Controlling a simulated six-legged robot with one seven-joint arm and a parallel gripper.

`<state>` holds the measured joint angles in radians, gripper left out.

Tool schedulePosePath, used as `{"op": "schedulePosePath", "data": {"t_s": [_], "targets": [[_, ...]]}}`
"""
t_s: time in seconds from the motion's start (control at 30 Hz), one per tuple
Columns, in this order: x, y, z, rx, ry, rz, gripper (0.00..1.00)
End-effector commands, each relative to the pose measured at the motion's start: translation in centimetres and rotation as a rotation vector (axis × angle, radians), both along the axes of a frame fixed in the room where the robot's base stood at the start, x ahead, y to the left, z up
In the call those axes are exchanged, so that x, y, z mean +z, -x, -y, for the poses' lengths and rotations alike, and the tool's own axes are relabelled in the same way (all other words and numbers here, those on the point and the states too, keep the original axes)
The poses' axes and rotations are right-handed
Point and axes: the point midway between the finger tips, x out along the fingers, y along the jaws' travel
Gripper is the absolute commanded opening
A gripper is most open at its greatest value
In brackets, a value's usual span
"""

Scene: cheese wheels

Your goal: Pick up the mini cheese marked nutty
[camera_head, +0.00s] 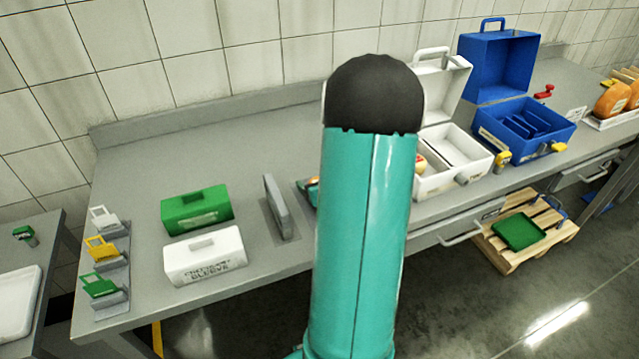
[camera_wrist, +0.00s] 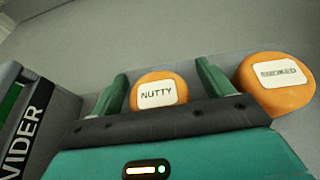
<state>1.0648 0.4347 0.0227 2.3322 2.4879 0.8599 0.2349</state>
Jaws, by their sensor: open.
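The mini cheese marked nutty (camera_wrist: 160,77) is a small orange wheel with a white label, in the middle of the wrist view. My gripper (camera_wrist: 158,84) is open, with one green finger on each side of this cheese; I cannot tell whether either touches it. The cheese's near side is hidden behind my gripper's body. A second orange cheese (camera_wrist: 270,106) with a white label, its lettering hard to read, sits just right of the right finger. In the head view my teal arm hides the gripper and most of this spot.
In the head view, a green box (camera_head: 197,219), a white box (camera_head: 190,268), an open white case (camera_head: 432,184) and an open blue case (camera_head: 555,140) stand on the grey counter (camera_head: 140,165).

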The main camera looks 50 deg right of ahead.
Motion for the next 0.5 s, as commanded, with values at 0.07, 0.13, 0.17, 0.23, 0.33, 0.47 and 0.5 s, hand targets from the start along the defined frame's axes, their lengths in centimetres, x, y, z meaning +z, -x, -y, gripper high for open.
{"op": "schedulePosePath", "data": {"t_s": [0.07, 0.13, 0.17, 0.23, 0.33, 0.47, 0.5], "targets": [[-0.07, 0.04, -0.14, -0.001, 0.0, 0.0, 0.8], [-0.08, 0.08, -0.27, -0.002, 0.0, 0.0, 0.8], [-0.09, 0.11, -0.28, -0.003, -0.001, 0.001, 0.8], [-0.08, 0.16, -0.31, -0.002, 0.0, 0.0, 0.8], [-0.08, 0.22, -0.36, -0.002, 0.0, 0.0, 0.76], [-0.08, 0.23, -0.38, -0.002, 0.0, 0.0, 0.5], [-0.08, 0.24, -0.36, -0.002, 0.0, 0.0, 0.42]]}}
